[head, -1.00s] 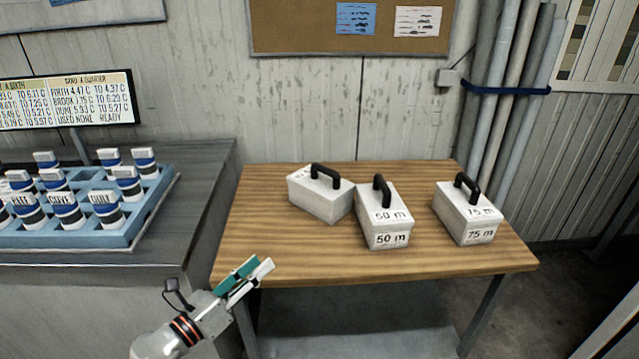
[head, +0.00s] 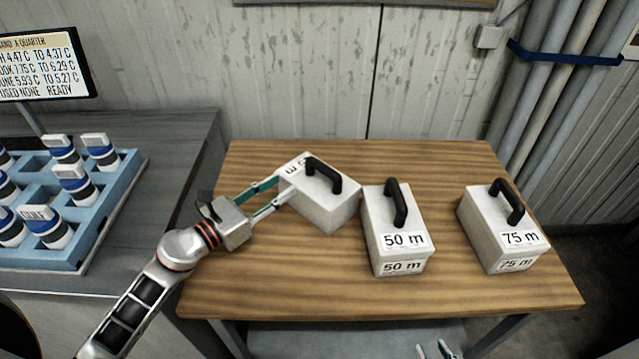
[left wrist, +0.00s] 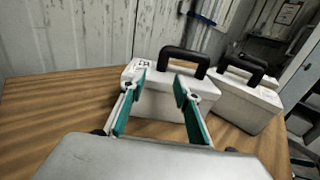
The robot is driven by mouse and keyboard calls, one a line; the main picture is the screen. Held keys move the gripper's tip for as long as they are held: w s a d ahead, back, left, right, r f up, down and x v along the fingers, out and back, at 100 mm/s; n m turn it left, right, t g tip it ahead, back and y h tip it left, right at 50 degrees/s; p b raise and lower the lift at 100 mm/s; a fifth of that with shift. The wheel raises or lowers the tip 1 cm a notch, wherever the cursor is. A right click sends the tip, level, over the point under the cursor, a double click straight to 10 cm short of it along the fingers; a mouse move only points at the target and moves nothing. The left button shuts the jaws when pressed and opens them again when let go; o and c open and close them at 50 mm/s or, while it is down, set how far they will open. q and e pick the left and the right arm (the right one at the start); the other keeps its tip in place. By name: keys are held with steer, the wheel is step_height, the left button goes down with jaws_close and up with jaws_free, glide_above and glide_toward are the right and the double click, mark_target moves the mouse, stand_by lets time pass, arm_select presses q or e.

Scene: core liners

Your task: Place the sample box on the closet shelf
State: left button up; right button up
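Three white sample boxes with black handles stand on the wooden table. The left box (head: 325,205) is turned at an angle, and its top label is only partly readable. The middle box (head: 395,235) reads 50 m and the right box (head: 503,228) reads 75 m. My left gripper (head: 283,186) is open at the left end of the left box, its fingertips very close to it; contact cannot be told. In the left wrist view a box (left wrist: 172,103) stands just beyond the spread fingers (left wrist: 160,88). My right gripper (head: 433,349) shows only its fingertips, apart, at the bottom edge. No closet shelf is clearly visible.
The wooden table (head: 300,290) is clear in front of the boxes. A grey counter (head: 165,200) at left carries a blue rack (head: 105,215) of sample containers and a sign (head: 45,65). Pipes (head: 570,70) stand behind the table at right.

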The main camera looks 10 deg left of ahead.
mark_target(307, 170)
arm_select(q)
steer(key=p+x, duration=0.1)
steer(key=x, duration=0.4)
steer(key=shift+w+d+r, duration=0.15)
steer(key=shift+w+d, duration=0.1)
steer(key=shift+d, duration=0.15)
steer(key=shift+x, duration=2.35)
steer(key=shift+s, duration=0.1)
jaws_close()
steer(key=shift+r, duration=0.15)
